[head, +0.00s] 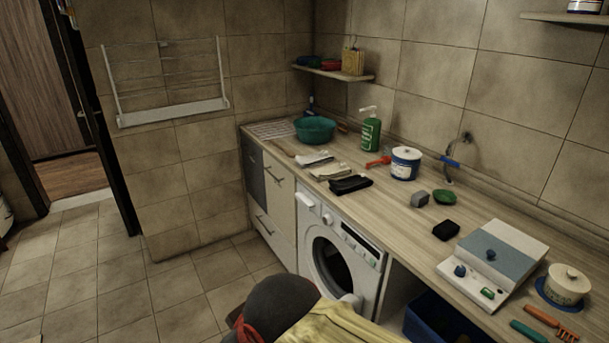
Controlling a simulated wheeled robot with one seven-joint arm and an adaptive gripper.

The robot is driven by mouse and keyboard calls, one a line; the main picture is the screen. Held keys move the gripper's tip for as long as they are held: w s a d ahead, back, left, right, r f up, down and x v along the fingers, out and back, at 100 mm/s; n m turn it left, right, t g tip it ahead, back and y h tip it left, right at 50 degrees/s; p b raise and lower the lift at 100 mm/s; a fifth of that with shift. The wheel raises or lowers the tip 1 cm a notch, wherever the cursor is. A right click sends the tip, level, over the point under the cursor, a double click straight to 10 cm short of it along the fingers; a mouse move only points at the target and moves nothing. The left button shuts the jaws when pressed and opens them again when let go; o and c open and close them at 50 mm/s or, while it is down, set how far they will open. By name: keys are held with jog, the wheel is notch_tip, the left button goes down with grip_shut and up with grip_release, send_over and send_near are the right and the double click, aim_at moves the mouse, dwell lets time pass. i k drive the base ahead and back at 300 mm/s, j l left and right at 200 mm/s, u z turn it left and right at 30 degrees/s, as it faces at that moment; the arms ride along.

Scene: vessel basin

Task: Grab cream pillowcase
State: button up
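A small folded cream cloth (331,172), which looks like the cream pillowcase, lies flat on the wooden counter (400,205) above the washing machine. It sits between a folded whiter cloth (314,160) on its far side and a folded black cloth (350,184) on its near side. The three lie close together in a row near the counter's front edge. My gripper is not in view, so its state and its distance from the cloth do not show.
A teal basin (314,130), a green pump bottle (370,133) and a white-and-blue tub (405,163) stand behind the cloths. The washing machine (338,255) is below. A dark rounded shape and yellow cloth (335,326) fill the bottom centre. Floor (150,285) at left is clear.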

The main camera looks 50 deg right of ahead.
aim_at(340, 169)
jog(key=i+j+u, duration=0.1)
jog(key=j, duration=0.25)
jog(key=i+j, duration=0.15)
jog(key=j, duration=0.15)
jog(key=i+j+u, duration=0.15)
jog(key=j, duration=0.2)
jog(key=i+z, duration=0.4)
jog(key=i+j+z, duration=0.1)
jog(key=i+z, duration=0.25)
jog(key=i+j+z, duration=0.15)
jog(key=z, duration=0.25)
jog(key=i+z, duration=0.2)
jog(key=z, duration=0.3)
jog(key=i+z, duration=0.25)
jog(key=z, duration=0.2)
jog(key=i+j+z, duration=0.1)
jog(key=z, duration=0.4)
jog(key=i+j+z, duration=0.25)
jog(key=z, duration=0.2)
jog(key=i+j+z, duration=0.2)
jog(key=z, duration=0.3)
jog(key=i+j+z, duration=0.2)
jog(key=z, duration=0.15)
jog(key=i+j+z, duration=0.15)
jog(key=j+z, duration=0.2)
jog(key=j, duration=0.15)
